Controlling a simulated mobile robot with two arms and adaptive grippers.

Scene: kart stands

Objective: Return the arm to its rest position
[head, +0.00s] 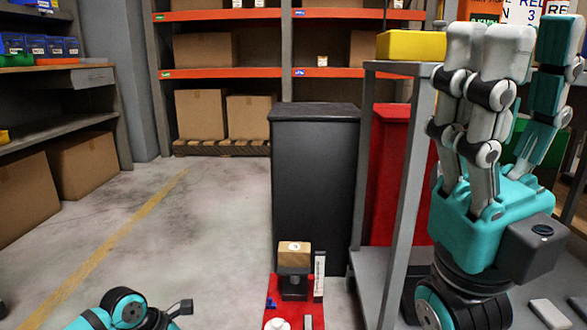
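My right gripper (532,58) stands at the right of the head view, teal and grey, with its fingers pointing up. The fingers are spread, with a gap between the two pale-tipped ones and the teal one. Nothing shows between them. It is in front of a grey metal frame and covers part of the shelving behind. Of my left arm (120,310), only a teal and black part shows at the bottom left edge; its fingers are out of the picture.
A tall dark cabinet (315,190) stands in the middle, beside a red one (392,175). In front is a red surface (272,292) with a small brown box (294,254) on a black holder. A grey post (408,200) rises left of my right gripper. Open floor (190,240) lies left.

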